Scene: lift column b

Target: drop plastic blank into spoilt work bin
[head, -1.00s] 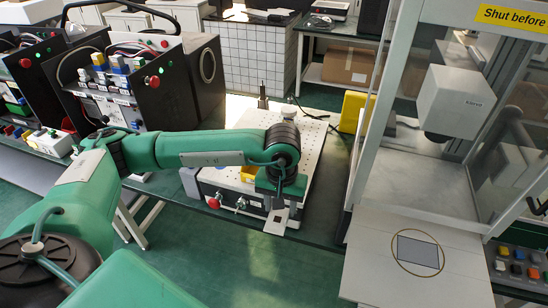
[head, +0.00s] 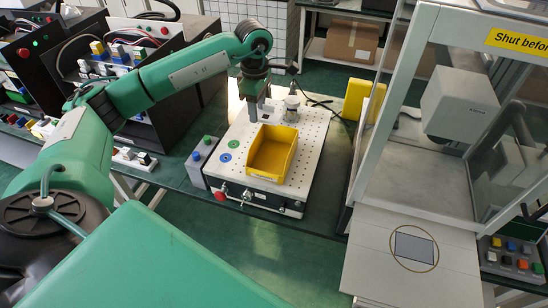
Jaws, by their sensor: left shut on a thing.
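My left gripper (head: 259,106) points down over the back of the perforated white plate, at the back left of an open yellow bin (head: 292,160). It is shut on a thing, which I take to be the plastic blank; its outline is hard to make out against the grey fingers. The gripper is above and behind the bin's back wall, not over its middle. The bin sits on the plate, tilts no way that I can see, and looks empty inside. The label on its front is too small to read. My right gripper is not in view.
A jar (head: 291,108) stands behind the bin. Another yellow box (head: 361,100) is at the back right. A framed enclosure (head: 375,140) with a ledge (head: 375,262) stands at right.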

